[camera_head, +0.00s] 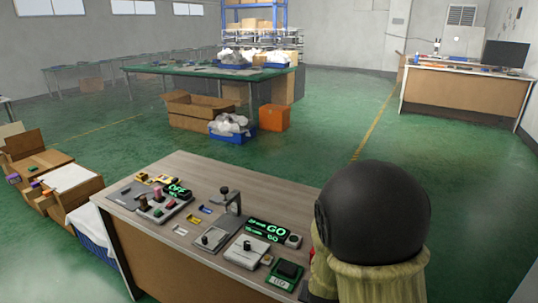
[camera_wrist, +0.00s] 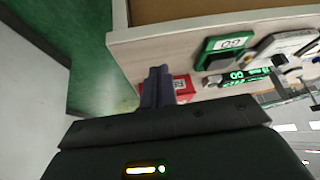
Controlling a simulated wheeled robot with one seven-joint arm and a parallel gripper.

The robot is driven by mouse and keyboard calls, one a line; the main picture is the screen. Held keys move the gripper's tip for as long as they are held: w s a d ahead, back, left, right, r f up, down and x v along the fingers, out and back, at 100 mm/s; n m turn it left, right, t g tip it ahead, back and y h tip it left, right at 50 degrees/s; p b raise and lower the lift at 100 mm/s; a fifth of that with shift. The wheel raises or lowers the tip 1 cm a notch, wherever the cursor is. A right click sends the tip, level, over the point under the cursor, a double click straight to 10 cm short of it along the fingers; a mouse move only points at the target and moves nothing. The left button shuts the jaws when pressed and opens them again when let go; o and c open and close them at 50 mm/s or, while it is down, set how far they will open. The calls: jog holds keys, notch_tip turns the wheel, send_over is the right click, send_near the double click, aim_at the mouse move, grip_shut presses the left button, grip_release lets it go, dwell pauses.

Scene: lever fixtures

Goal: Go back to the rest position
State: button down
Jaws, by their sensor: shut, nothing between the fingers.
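In the head view, a wooden workbench (camera_head: 190,171) carries several lever and switch fixtures. A bent grey lever fixture (camera_head: 231,203) stands near its middle, and a dark display with green "GO" text (camera_head: 272,231) lies to its right. A green-framed box (camera_head: 283,275) sits near the front right edge. My arm's dark rounded link fills the lower right and hides that bench corner. In the wrist view, my gripper (camera_wrist: 158,75) is shut and empty, its fingers together near a red box (camera_wrist: 182,87). Contact with the box cannot be told. The green box (camera_wrist: 226,47) also shows there.
Open cardboard boxes (camera_head: 50,170) stand left of the bench. A green-topped table (camera_head: 200,72) and an orange box (camera_head: 274,117) stand behind. A desk with a monitor (camera_head: 505,54) is at the far right. Green floor between them is clear.

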jog(key=s+d+r+n+g+y, duration=0.1)
jog(key=s+r+n+g, duration=0.15)
jog(key=s, duration=0.25)
jog(key=s+d+r+n+g, duration=0.1)
jog(key=s+r+n, duration=0.1)
jog(key=s+r, duration=0.25)
jog(key=w+p+v, duration=0.1)
jog(key=p+v, duration=1.1)
jog(key=p, duration=0.1)
jog(key=shift+w+r, duration=0.3)
jog(key=shift+w, duration=0.1)
jog(key=shift+d, duration=0.1)
